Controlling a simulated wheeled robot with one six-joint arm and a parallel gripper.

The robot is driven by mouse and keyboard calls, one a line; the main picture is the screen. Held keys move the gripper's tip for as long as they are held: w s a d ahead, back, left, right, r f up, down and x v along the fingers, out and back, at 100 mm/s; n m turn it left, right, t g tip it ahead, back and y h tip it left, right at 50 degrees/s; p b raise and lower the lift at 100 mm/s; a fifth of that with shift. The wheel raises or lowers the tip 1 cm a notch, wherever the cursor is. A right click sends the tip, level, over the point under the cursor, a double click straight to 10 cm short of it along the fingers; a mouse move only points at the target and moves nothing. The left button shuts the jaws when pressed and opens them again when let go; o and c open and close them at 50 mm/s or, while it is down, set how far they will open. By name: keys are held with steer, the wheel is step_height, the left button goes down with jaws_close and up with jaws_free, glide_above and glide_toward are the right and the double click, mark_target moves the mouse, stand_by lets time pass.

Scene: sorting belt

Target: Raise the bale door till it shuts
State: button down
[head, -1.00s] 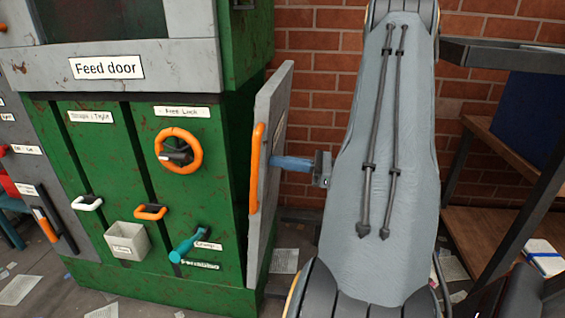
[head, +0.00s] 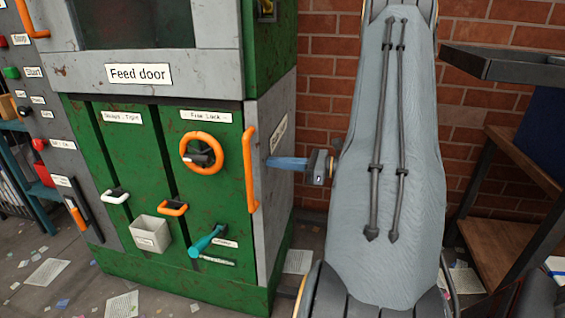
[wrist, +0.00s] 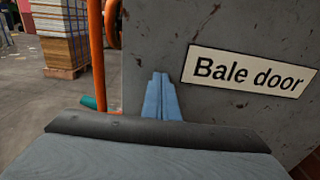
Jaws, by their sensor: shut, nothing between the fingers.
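The bale door (head: 273,205) is the grey upright panel at the right side of the green machine. In the head view it looks flush with that side, with no gap that I can see. Its label is on its outer face, and the door fills much of the wrist view (wrist: 225,110). An orange handle (head: 250,170) runs along its front edge. My gripper (head: 270,162) is shut and empty, its blue fingers pointing at the door's outer face. In the wrist view the fingertips (wrist: 160,76) appear against the door, left of the label; contact is hard to confirm.
A dark shelf unit (head: 510,150) stands at the right by the brick wall. Papers litter the floor.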

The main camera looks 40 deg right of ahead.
steer(key=v, duration=1.4)
steer(key=shift+f, duration=0.25)
steer(key=a+r+n+g+p, duration=0.3)
steer(key=a+n+g, duration=0.7)
steer(key=a, duration=1.2)
steer(key=s+a+r+n+g+h+p, duration=0.2)
steer(key=s+a+r+n+h+p, duration=0.1)
steer(key=a+n, duration=0.4)
steer(key=s+a+r+n+g+h+p, duration=0.2)
steer(key=s+a+n+h+p, duration=0.3)
steer(key=n, duration=0.6)
steer(key=s+a+r+h, duration=0.1)
steer(key=s+a+h, duration=0.1)
steer(key=shift+s+n+h, duration=0.3)
steer(key=shift+a, duration=0.1)
